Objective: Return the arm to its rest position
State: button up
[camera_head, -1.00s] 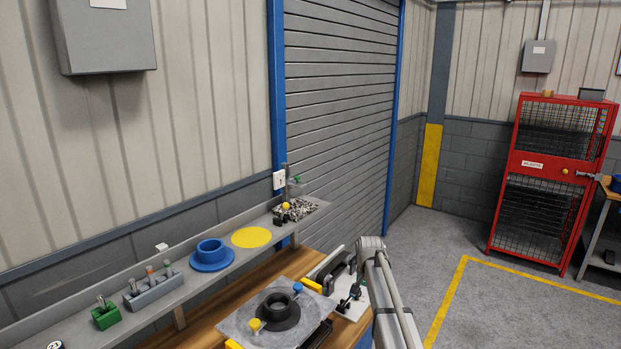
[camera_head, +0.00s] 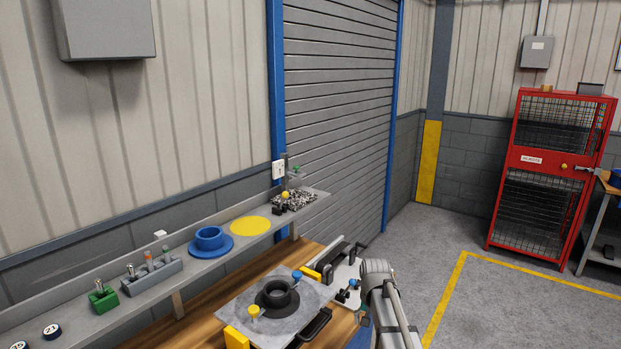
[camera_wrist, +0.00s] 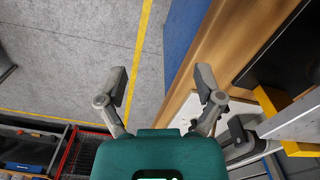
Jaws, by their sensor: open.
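My gripper (camera_wrist: 162,84) is open and empty in the wrist view, its two fingers spread apart. Between them show grey floor, a yellow floor line and the blue and wooden edge of the bench. In the head view my arm (camera_head: 383,305) stands at the lower right, beside the bench's right end; the gripper's fingertips cannot be made out there. On the wooden bench (camera_head: 205,325) lies a grey plate (camera_head: 245,312) carrying a black ring-shaped part (camera_head: 277,298) and a blue and a yellow knob.
A shelf along the wall holds a blue flanged ring (camera_head: 210,243), a yellow disc (camera_head: 250,230), a grey block with pegs (camera_head: 152,277) and a green block (camera_head: 103,299). A red mesh cabinet (camera_head: 550,170) stands at the right. Grey floor lies open before it.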

jog(key=s+f+n+b, duration=0.1)
jog(key=s+f+b, duration=0.1)
jog(key=s, duration=0.7)
jog(key=s+f+n+b, duration=0.2)
jog(key=s+f+b, duration=0.1)
jog(key=s, duration=0.6)
jog(key=shift+f, duration=0.6)
jog(key=shift+c, duration=0.2)
